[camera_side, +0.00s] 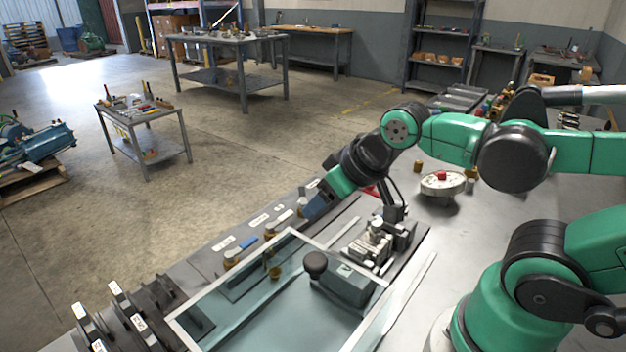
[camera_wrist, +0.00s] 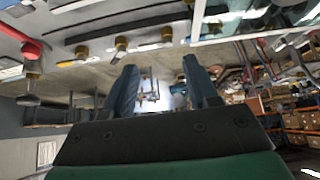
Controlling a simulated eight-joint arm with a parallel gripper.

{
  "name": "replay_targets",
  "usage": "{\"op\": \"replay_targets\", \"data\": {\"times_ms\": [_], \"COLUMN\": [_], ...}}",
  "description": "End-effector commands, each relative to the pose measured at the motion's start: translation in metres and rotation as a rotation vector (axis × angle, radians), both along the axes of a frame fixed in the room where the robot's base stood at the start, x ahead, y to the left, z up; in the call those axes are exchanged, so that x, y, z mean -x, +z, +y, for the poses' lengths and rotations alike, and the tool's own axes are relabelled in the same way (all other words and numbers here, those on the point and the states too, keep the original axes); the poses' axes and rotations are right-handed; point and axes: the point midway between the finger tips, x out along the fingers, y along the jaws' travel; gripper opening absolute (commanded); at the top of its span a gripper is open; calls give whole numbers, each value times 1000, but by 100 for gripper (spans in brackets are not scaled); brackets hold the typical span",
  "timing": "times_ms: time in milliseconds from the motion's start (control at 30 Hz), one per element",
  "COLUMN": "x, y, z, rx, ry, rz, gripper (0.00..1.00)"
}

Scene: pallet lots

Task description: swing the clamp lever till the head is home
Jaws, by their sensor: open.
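In the side view a red lever (camera_side: 371,191) shows behind my wrist, partly hidden, beside a metal clamp fixture (camera_side: 374,243) with a dark upright. In the wrist view a red handle (camera_wrist: 19,37) lies at the upper left edge; I take it for the same lever. I cannot make out the clamp head or whether it touches anything. My gripper (camera_side: 311,212) is left of the lever, low over the bench's far edge. In the wrist view my gripper (camera_wrist: 160,83) has its two blue fingers apart, with nothing between them.
A clear-topped framed cover (camera_side: 188,330) and a grey block with a black knob (camera_side: 316,264) stand at the front. Several brass fittings (camera_side: 231,259) line the bench edge near my fingers. A round white dial-like piece (camera_side: 442,184) stands to the right. Black brackets (camera_side: 127,307) stand front left.

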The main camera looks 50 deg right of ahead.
Motion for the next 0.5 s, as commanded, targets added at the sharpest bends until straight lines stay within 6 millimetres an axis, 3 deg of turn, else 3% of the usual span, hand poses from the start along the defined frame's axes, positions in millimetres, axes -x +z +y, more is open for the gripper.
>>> {"op": "replay_targets", "data": {"times_ms": [33,67,267,500], "x": [0,0,-7,-31], "y": [0,0,4,7], "z": [0,0,-15,-79], "rx": [0,0,27,114], "ry": [0,0,-49,-260], "rz": [0,0,67,341], "gripper": [53,61,61,61]}}
